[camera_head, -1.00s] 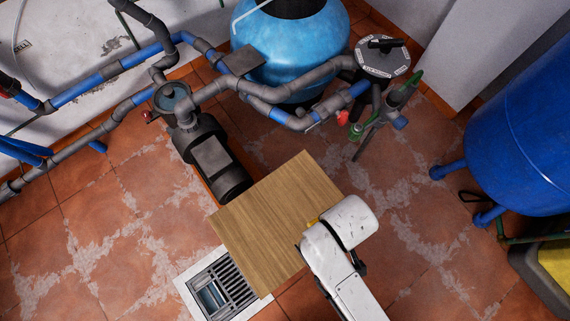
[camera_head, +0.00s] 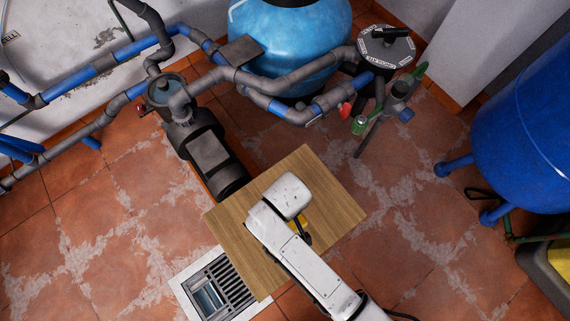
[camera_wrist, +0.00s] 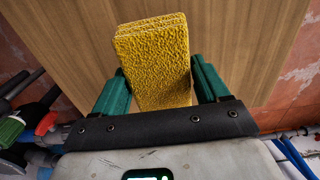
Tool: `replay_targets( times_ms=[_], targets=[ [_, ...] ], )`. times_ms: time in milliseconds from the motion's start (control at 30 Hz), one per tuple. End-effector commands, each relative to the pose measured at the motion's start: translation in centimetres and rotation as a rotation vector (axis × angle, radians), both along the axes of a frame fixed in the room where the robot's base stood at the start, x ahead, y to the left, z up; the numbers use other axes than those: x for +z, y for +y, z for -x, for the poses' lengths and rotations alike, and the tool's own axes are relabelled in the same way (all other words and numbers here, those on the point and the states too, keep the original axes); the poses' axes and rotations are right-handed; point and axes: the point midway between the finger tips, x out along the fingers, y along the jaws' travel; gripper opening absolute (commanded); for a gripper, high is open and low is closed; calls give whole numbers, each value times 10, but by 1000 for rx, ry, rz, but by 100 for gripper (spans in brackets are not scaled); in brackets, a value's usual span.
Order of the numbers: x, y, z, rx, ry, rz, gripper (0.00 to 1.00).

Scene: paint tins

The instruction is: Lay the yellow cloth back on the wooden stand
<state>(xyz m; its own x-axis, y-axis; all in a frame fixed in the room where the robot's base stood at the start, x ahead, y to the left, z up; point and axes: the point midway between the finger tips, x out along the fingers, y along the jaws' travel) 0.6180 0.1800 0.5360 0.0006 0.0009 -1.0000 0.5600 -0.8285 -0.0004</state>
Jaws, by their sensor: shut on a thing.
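The yellow cloth (camera_wrist: 153,62) looks like a thick, folded, rough-textured block in the wrist view. My gripper (camera_wrist: 158,76) is shut on it, with one green finger at each side. The wooden stand (camera_head: 235,220) shows a square, light-brown top in the head view. Its wood grain (camera_wrist: 60,35) also fills the background behind the cloth in the wrist view. My arm reaches over the middle of the stand and hides most of the cloth; only a small yellow patch shows there. I cannot tell whether the cloth touches the wood.
A floor drain (camera_head: 222,288) lies at the stand's lower left. A dark pump (camera_head: 210,155) is close behind its left side. Pipes and a light-blue tank (camera_head: 290,45) stand further back. A dark-blue tank (camera_head: 525,130) is at the right. The stand's visible top is otherwise clear.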

Motion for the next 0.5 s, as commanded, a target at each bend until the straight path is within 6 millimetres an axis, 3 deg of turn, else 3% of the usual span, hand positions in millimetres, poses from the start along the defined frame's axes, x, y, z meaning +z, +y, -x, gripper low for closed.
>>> replay_targets(
  times_ms=[167,333,500],
  targets=[
    [-12,7,-6,1,0,1,50],
    [-35,7,-6,0,1,2,50],
    [-42,7,-6,0,0,0,50]
  ],
)
